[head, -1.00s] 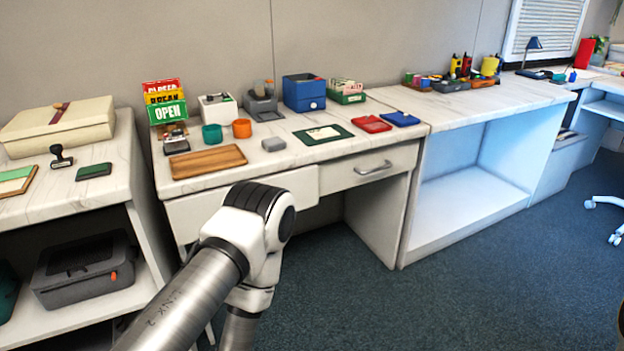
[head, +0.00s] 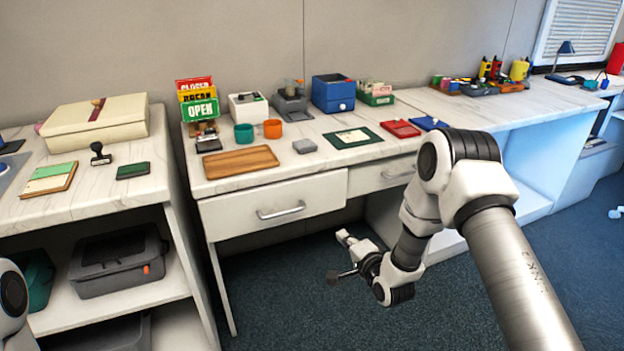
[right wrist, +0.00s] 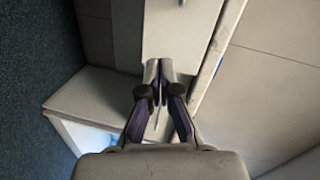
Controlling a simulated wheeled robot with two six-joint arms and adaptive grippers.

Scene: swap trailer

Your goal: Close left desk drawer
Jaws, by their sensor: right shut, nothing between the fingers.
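The left desk drawer (head: 240,212) is in the head view, below the left part of the desk top. It has a pale front and a silver bar handle (head: 281,211). Its front stands a little forward of the right drawer's front. My right gripper (head: 343,238) is low in front of the desk, below and right of the left drawer, apart from it. In the right wrist view its fingertips (right wrist: 158,68) are together and empty. A pale drawer front (right wrist: 180,35) lies beyond them; I cannot tell which drawer. My left gripper is not in view.
The right drawer (head: 375,178) is partly behind my right arm. The desk top holds a wooden tray (head: 240,161), a green cup (head: 243,133) and an orange cup (head: 272,129). A shelf unit (head: 180,260) stands left. Carpet (head: 285,310) is free in front.

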